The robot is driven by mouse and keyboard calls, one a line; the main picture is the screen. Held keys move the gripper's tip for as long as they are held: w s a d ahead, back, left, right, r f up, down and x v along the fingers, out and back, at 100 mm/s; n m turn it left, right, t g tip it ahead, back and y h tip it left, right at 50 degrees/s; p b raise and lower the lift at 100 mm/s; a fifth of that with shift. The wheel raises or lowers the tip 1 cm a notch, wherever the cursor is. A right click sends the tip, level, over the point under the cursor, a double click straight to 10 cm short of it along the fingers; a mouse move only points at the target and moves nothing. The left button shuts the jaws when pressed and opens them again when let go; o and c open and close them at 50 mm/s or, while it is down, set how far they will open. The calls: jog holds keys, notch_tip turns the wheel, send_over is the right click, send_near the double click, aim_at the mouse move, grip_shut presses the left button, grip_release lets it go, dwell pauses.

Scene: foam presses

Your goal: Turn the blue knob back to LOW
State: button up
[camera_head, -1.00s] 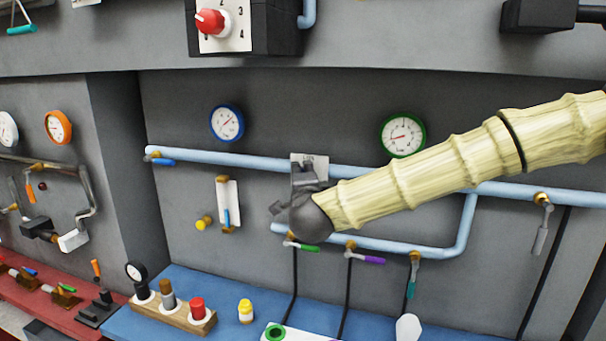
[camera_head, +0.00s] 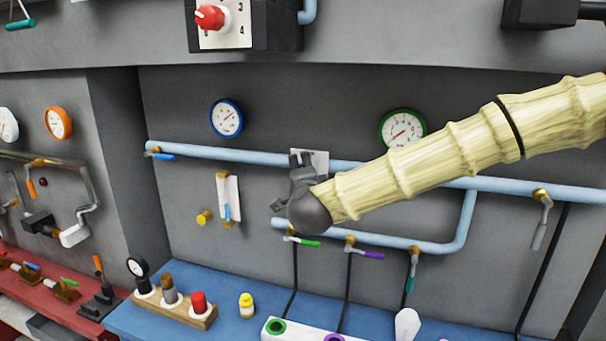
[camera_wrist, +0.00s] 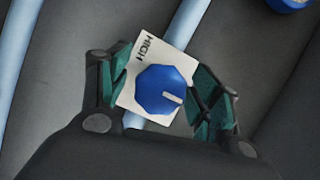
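The blue knob (camera_wrist: 161,90) is on a white plate (camera_wrist: 150,55) in the wrist view. The word HIGH shows at the plate's upper left; no LOW label is visible. The knob's white pointer mark is toward the lower right in that view, away from HIGH. My gripper (camera_wrist: 163,76) has its green-padded fingers on both sides of the knob. They are apart and close to its sides; firm contact cannot be made out. In the head view, my gripper (camera_head: 298,188) is at the plate (camera_head: 318,160) on the wall, and it hides the knob.
A light blue pipe (camera_head: 240,156) runs behind the plate, with a lower pipe (camera_head: 380,241) below. A blue-rimmed gauge (camera_head: 227,118) and green-rimmed gauge (camera_head: 403,130) hang above. Valves with green (camera_head: 309,243) and purple (camera_head: 372,254) handles sit below my gripper. A red knob (camera_head: 210,17) is higher up.

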jog(key=s+r, duration=0.1)
jog(key=s, duration=1.1)
jog(key=shift+d, duration=0.45)
